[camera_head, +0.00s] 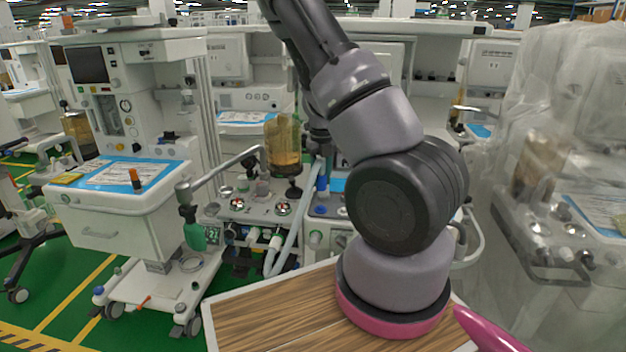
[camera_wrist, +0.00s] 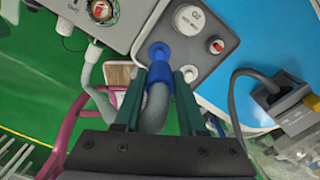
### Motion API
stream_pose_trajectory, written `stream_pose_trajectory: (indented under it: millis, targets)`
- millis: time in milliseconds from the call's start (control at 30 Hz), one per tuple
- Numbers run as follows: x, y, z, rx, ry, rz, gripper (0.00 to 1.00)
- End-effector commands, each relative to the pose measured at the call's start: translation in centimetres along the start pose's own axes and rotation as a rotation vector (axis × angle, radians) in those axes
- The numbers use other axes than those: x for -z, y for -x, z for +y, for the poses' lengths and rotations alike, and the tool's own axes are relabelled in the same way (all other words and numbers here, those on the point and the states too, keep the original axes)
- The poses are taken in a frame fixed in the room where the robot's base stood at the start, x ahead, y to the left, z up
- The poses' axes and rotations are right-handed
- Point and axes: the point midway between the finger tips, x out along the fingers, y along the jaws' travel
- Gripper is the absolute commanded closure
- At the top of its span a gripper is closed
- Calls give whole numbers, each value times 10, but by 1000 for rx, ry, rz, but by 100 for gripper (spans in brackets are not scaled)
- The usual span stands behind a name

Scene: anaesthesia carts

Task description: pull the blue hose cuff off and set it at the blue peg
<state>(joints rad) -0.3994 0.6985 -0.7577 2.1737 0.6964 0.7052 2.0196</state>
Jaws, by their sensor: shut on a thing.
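The blue hose cuff (camera_wrist: 160,73) is on the end of a grey corrugated hose (camera_wrist: 155,108). In the wrist view it sits between the two dark green fingers of my gripper (camera_wrist: 160,78), which are shut on it. A round blue fitting (camera_wrist: 158,49) on the grey panel is right at the cuff's far end; I cannot tell whether they still touch. In the head view the blue cuff (camera_head: 322,186) stands upright above the cart's work surface, below my gripper (camera_head: 323,170). A blue round part (camera_head: 320,210) lies just under it. I cannot tell which blue part is the peg.
A white O2 knob (camera_wrist: 188,19) and a red-marked knob (camera_wrist: 217,46) are close by. An amber canister (camera_head: 283,143) stands left of my gripper. A wooden top (camera_head: 270,318) is in front.

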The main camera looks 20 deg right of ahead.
Motion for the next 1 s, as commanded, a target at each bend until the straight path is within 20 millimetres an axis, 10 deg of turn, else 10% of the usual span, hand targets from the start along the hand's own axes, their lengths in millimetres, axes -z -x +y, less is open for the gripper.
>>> stream_pose_trajectory:
  millis: [1000]
  targets:
    - [-1,-54,1,-3,1,-5,100]
